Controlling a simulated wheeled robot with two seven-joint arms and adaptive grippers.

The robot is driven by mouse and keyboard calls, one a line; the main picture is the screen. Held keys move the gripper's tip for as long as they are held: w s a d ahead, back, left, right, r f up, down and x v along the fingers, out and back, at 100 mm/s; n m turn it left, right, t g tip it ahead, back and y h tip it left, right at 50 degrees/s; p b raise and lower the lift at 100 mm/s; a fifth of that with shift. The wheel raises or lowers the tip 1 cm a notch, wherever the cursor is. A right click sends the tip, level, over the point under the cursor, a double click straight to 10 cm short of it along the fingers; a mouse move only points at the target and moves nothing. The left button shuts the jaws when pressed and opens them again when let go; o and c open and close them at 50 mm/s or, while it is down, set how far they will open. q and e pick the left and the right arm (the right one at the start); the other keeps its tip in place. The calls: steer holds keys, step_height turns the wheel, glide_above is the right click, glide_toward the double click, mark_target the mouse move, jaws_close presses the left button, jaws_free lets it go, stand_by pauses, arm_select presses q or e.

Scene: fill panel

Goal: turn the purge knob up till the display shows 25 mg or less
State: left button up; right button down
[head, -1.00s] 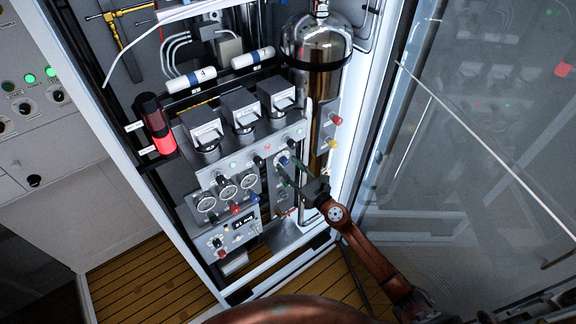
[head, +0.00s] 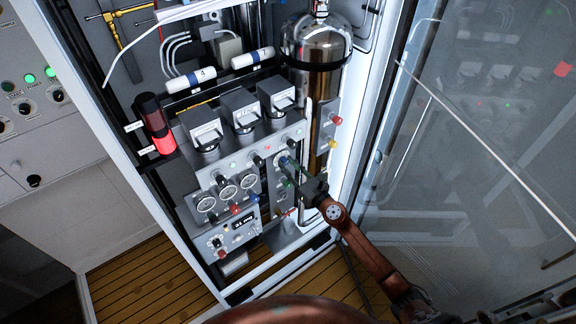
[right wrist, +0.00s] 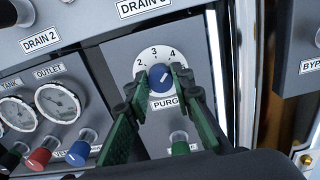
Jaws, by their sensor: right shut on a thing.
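The blue purge knob (right wrist: 162,78) sits on a white numbered dial (right wrist: 150,57) on the grey panel, with its white pointer line aimed to the upper right, near the 4. My right gripper (right wrist: 162,82) has its green fingers closed around the knob, one on each side. My left gripper is not in view.
Gauges (right wrist: 55,102) and red and blue valve handles (right wrist: 40,158) are left of the fingers. A green-handled valve (right wrist: 180,143) lies just below the knob between the fingers. A steel cylinder (head: 318,45) and the cabinet's glass door (head: 470,140) stand to the right.

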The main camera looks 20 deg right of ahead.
steer(key=shift+m, duration=0.3)
steer(key=m, duration=0.2)
steer(key=shift+m, duration=0.4)
steer(key=m, duration=0.5)
steer(key=shift+d, duration=0.1)
steer(key=shift+m, duration=0.3)
steer(key=c, duration=1.7)
jaws_free()
steer(key=v, duration=1.2)
